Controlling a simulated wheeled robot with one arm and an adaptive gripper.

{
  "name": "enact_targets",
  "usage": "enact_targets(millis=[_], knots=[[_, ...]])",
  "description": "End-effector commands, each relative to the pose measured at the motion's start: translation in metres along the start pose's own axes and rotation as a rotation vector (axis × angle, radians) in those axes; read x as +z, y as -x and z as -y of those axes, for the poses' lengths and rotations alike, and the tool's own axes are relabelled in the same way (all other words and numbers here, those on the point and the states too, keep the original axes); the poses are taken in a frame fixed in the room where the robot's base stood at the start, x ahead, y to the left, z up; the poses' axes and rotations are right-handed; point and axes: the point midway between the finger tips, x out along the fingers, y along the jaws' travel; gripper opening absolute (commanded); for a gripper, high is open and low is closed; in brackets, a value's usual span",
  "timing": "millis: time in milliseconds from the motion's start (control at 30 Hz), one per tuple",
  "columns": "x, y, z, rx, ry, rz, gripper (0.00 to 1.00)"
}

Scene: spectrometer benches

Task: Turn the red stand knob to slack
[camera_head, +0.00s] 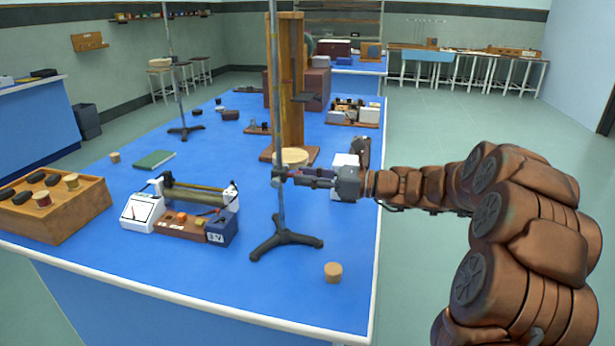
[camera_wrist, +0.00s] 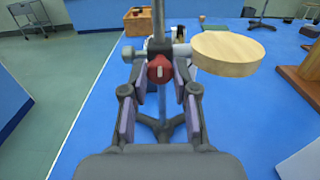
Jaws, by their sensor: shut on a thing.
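The red stand knob (camera_wrist: 159,69) sits on a grey clamp on the metal rod of the stand, in the middle of the wrist view. A pale mark shows on its face. My gripper (camera_wrist: 158,72) has its fingertips on both sides of the knob and is shut on it. In the head view my gripper (camera_head: 284,175) reaches the stand rod (camera_head: 276,110) from the right and hides the knob. The stand's dark tripod base (camera_head: 285,240) rests on the blue bench. A round wooden disc (camera_wrist: 228,53) is held out to the right of the clamp.
A wooden tray of spools (camera_head: 60,215) and a device with a cylinder (camera_head: 180,210) lie left of the stand. A small cork-coloured cylinder (camera_head: 333,272) stands near the bench's front edge. A tall wooden frame (camera_head: 291,90) stands behind.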

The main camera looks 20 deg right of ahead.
Motion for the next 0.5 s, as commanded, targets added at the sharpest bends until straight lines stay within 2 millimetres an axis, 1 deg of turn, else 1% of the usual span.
enact_targets(millis=[33, 100, 133, 367, 500], knots=[[0.0000, 0.0001, 0.0002, -0.001, 0.000, 0.000, 0.08], [-0.0001, 0.0001, 0.0002, -0.001, 0.000, 0.000, 0.01], [-0.0001, 0.0001, 0.0002, -0.001, 0.000, 0.000, 0.00], [-0.0005, -0.0002, 0.0000, 0.000, 0.010, 0.000, 0.00], [-0.0011, -0.0007, -0.0006, 0.002, 0.047, 0.001, 0.00]])
